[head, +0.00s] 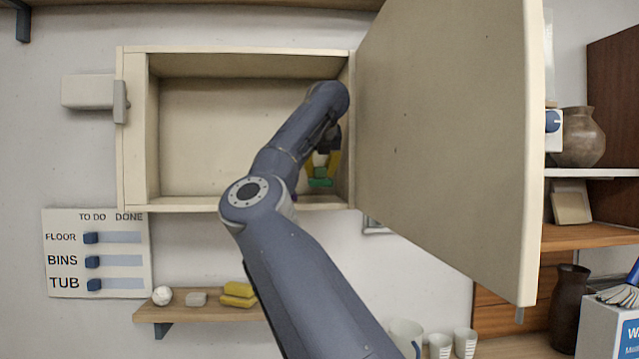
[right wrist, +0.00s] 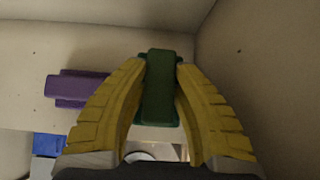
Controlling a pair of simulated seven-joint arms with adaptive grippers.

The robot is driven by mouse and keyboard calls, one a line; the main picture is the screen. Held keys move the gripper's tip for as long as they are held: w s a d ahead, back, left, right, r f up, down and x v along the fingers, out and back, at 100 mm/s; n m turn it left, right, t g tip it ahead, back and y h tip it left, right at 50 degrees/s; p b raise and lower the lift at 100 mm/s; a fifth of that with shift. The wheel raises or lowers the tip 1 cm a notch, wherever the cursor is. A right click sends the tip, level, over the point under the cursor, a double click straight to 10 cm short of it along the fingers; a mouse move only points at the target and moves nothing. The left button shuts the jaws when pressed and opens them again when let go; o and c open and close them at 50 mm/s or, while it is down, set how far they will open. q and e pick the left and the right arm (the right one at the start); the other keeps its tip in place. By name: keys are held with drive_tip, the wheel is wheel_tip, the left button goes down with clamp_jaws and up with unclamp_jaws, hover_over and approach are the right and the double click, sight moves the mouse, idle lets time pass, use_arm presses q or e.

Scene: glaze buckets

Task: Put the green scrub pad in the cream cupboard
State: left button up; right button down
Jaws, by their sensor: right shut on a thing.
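The cream cupboard (head: 135,130) hangs on the wall with its door (head: 450,140) swung wide open to the right. My right gripper (head: 322,170) is inside the cupboard's opening, near its right wall and low, above the floor edge. It is shut on the green scrub pad (head: 320,183). In the right wrist view the pad (right wrist: 160,88) sits between the two yellow fingers (right wrist: 161,66). I cannot tell whether the pad touches the cupboard floor. My forearm hides part of the cupboard's inside. My left gripper is not in view.
A purple block (right wrist: 78,88) shows left of the fingers in the right wrist view. Below the cupboard, a wooden shelf (head: 165,313) holds a white ball, a grey block and yellow sponges (head: 238,294). The cupboard's left side looks empty. The open door blocks the right.

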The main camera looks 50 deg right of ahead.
sight(320, 181)
wheel_tip(320, 181, down, 2)
drive_tip(key=shift+f, duration=0.25)
drive_tip(key=shift+w+d+f, duration=0.1)
drive_tip(key=shift+d+f, duration=0.05)
drive_tip(key=shift+f, duration=0.4)
drive_tip(key=shift+f, duration=0.1)
drive_tip(key=c, duration=1.1)
unclamp_jaws()
drive_tip(key=shift+c, duration=0.2)
drive_tip(key=shift+r, duration=0.2)
drive_tip(key=v, duration=1.2)
